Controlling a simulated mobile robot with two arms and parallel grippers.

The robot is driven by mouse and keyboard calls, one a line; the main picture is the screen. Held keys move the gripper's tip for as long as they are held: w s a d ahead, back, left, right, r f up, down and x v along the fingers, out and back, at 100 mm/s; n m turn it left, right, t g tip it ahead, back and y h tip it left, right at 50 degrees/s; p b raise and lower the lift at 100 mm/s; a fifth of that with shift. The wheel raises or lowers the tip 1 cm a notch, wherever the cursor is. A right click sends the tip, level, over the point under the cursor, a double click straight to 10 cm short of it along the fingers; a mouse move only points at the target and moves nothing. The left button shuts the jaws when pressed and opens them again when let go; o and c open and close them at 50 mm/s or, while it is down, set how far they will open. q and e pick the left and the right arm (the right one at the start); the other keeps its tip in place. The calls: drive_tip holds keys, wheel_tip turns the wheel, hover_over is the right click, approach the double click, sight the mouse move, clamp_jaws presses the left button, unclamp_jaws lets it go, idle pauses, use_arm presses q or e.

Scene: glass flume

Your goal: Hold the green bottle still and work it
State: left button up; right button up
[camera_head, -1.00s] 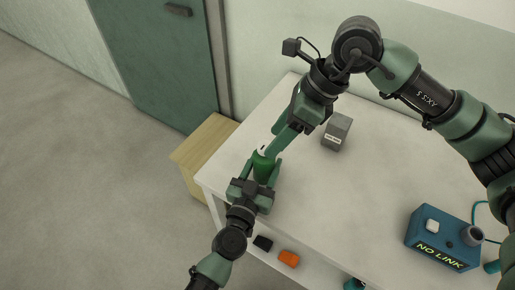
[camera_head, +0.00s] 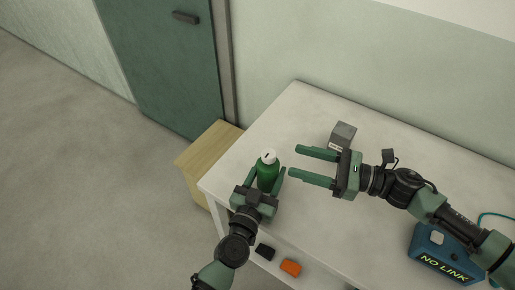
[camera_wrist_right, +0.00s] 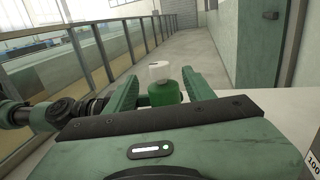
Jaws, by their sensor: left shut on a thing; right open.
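The green bottle (camera_head: 267,178) with a white cap (camera_head: 268,157) stands upright near the left end of the white table (camera_head: 310,225). My left gripper (camera_head: 267,183) is shut on its body from the front. My right gripper (camera_head: 300,165) is open and empty to the right of the bottle. Its fingers point left toward the bottle, with a gap between. In the right wrist view the bottle (camera_wrist_right: 164,93) and its white cap (camera_wrist_right: 160,70) show between the open right fingers, beyond the gripper's body. The bottle's lower part is hidden there.
A grey box (camera_head: 344,134) stands behind my right gripper. A blue device reading "NO LINK" (camera_head: 440,252) is at the right. Below the table's front edge are a black block (camera_head: 265,252) and an orange block (camera_head: 290,267). A wooden cabinet (camera_head: 208,152) stands left of the table.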

sight(269, 156)
drive_tip(key=x, duration=1.1)
drive_tip(key=shift+a, duration=0.3)
drive_tip(key=shift+w, duration=0.1)
clamp_jaws()
